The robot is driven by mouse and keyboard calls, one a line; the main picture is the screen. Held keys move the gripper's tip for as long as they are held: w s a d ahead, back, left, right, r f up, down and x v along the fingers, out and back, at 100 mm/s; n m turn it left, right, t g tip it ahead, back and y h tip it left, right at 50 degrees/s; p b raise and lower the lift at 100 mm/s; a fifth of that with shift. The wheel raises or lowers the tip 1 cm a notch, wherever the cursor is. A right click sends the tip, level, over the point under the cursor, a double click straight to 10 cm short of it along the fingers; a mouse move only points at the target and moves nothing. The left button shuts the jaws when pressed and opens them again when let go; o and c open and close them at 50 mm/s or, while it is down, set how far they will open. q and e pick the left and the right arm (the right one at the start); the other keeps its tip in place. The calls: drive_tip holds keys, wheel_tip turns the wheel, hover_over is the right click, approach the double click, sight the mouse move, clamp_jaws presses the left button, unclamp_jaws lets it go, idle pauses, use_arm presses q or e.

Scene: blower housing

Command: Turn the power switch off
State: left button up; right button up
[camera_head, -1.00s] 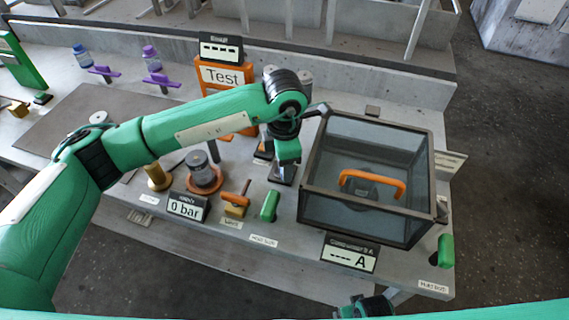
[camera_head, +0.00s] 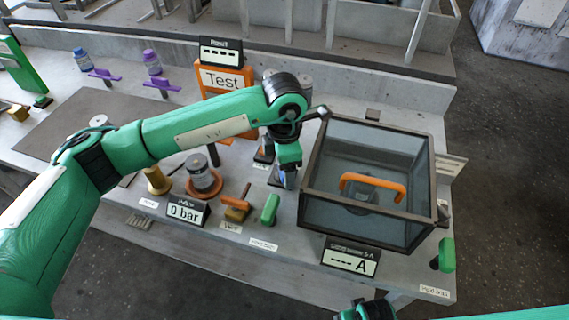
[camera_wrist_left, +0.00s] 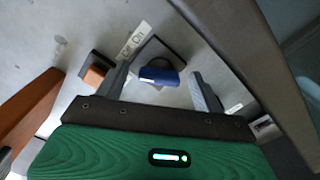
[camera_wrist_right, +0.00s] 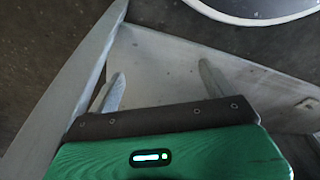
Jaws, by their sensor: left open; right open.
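A blue switch (camera_wrist_left: 159,74) on a dark plate shows in the left wrist view, between the fingers of my left gripper (camera_wrist_left: 158,92). I cannot tell whether the fingers touch it. A small printed label (camera_wrist_left: 133,40) lies beside the plate; it seems to read Off and On. In the head view my left gripper (camera_head: 288,178) points down over the bench, just left of the glass box, and largely hides the switch. It is open. My right gripper (camera_wrist_right: 160,85) is open and empty, away from the switch; only part of it shows at the bottom of the head view.
The dark-framed glass box (camera_head: 318,180) with an orange handle (camera_head: 372,183) stands close to the right. An orange block (camera_wrist_left: 96,74) on a dark plate is left of the switch. A green lever (camera_head: 270,209), an orange-handled valve (camera_head: 237,208) and a gauge display (camera_head: 187,212) stand along the front.

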use_arm(q)
wheel_tip(320, 180, up, 14)
drive_tip(key=shift+b, duration=0.35)
use_arm(e)
drive_tip(key=shift+w+a+r, duration=0.1)
drive_tip(key=shift+w+r, duration=0.05)
drive_tip(key=shift+r, duration=0.45)
drive_tip(key=shift+w+a+r, duration=0.1)
drive_tip(key=shift+r, duration=0.5)
use_arm(q)
drive_tip(key=shift+f, duration=0.1)
